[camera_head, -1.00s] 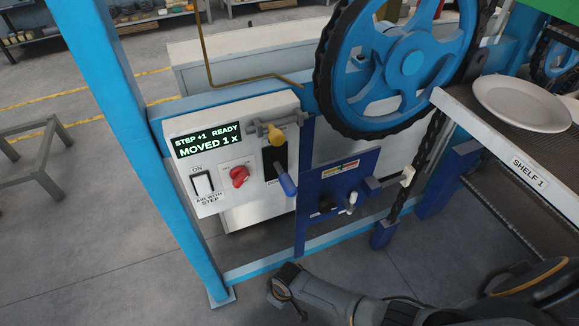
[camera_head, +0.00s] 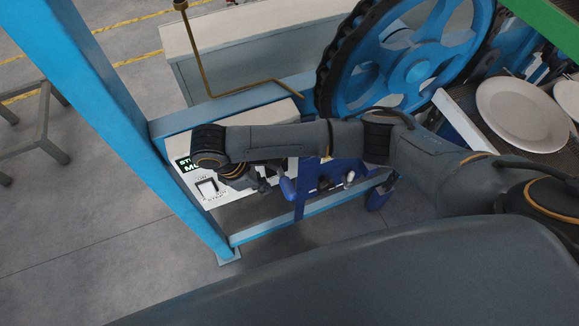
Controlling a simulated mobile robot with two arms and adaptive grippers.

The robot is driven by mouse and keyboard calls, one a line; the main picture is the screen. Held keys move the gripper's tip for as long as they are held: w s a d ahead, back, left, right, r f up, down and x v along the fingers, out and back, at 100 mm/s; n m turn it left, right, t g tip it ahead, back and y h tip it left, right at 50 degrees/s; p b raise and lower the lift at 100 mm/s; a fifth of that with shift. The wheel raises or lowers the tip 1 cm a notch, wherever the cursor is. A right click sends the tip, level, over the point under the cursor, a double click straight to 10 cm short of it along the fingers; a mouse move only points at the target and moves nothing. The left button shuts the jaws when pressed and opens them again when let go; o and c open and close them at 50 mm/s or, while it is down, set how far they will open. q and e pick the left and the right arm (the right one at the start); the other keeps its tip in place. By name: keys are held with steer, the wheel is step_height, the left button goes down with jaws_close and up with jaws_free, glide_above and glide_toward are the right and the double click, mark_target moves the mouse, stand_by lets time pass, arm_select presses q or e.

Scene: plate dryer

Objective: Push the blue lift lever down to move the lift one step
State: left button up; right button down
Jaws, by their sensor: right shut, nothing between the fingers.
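The blue lift lever (camera_head: 288,189) sticks out at the right side of the white control panel (camera_head: 281,111). Its handle end hangs low; its upper part is hidden by my right arm. My right gripper (camera_head: 267,188) is in front of the panel, just left of the lever's handle. It is shut and empty; I cannot tell whether it touches the lever. The green-lettered display (camera_head: 187,165) shows only at its left edge. The red knob and the yellow-tipped part are hidden behind my arm. My left gripper is not in view.
A white switch (camera_head: 207,187) sits at the panel's lower left. A blue post (camera_head: 110,110) stands left of the panel. A large blue wheel (camera_head: 385,65) with a dark chain is behind my arm. White plates (camera_head: 519,113) lie on the shelf at right.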

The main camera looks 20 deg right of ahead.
mark_target(285, 189)
steer(key=shift+n+h, duration=0.4)
steer(key=shift+h, duration=0.1)
steer(key=d, duration=0.1)
steer(key=d+f, duration=0.2)
steer(key=shift+s+d, duration=0.15)
steer(key=shift+d, duration=0.2)
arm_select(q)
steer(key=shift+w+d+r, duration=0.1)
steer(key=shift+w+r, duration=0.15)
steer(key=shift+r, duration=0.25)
arm_select(e)
steer(key=shift+x, duration=0.85)
steer(key=shift+d, duration=0.1)
